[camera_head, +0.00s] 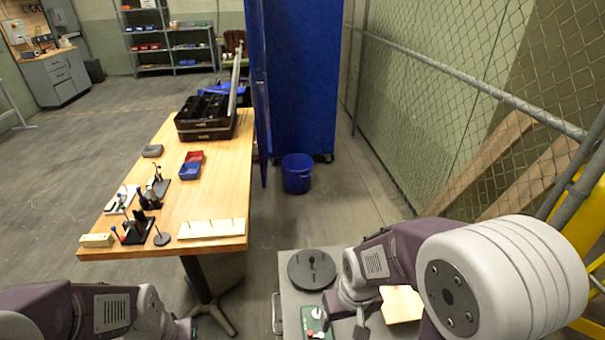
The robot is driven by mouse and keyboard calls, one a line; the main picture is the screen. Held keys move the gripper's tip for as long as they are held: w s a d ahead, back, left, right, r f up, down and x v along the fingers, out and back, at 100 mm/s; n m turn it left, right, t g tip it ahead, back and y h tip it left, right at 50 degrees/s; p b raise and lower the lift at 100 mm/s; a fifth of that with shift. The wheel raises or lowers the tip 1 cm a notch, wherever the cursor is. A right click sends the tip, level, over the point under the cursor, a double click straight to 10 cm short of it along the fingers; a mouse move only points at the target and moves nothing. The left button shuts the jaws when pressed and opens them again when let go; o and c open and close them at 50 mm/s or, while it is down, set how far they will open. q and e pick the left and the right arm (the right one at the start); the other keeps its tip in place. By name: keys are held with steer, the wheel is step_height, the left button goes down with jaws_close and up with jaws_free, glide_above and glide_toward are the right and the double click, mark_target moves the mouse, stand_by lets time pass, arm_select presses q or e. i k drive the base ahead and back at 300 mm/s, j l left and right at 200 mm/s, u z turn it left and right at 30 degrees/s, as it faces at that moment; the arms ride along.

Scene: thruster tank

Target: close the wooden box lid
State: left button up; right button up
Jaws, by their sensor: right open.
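A pale wooden piece (401,304), seemingly the wooden box or its lid, is on the grey cart top at the bottom, partly hidden by my right arm. I cannot tell whether its lid is up or down. My right gripper (350,318) points down just left of it, open, with no object visible between its fingers. My left arm (100,310) comes in at the bottom left; its gripper is out of view.
The grey cart (290,275) also holds a dark round disc (311,269) and a green-and-white panel (316,322). A wooden table (220,200) at the left bears bins, small stands and a black case (205,118). A blue bucket (297,174) stands on the floor.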

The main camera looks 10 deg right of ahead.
mark_target(402, 304)
steer(key=j+z, duration=0.1)
steer(key=z, duration=0.35)
steer(key=k+j+z, duration=0.1)
steer(key=z, duration=0.3)
steer(key=j+z, duration=0.1)
steer(key=z, duration=0.35)
steer(key=k+z, duration=0.1)
steer(key=z, duration=0.3)
steer(key=j+z, duration=0.2)
steer(key=z, duration=0.25)
steer(key=j+z, duration=0.2)
steer(key=z, duration=0.25)
steer(key=k+j+z, duration=0.15)
steer(key=z, duration=0.3)
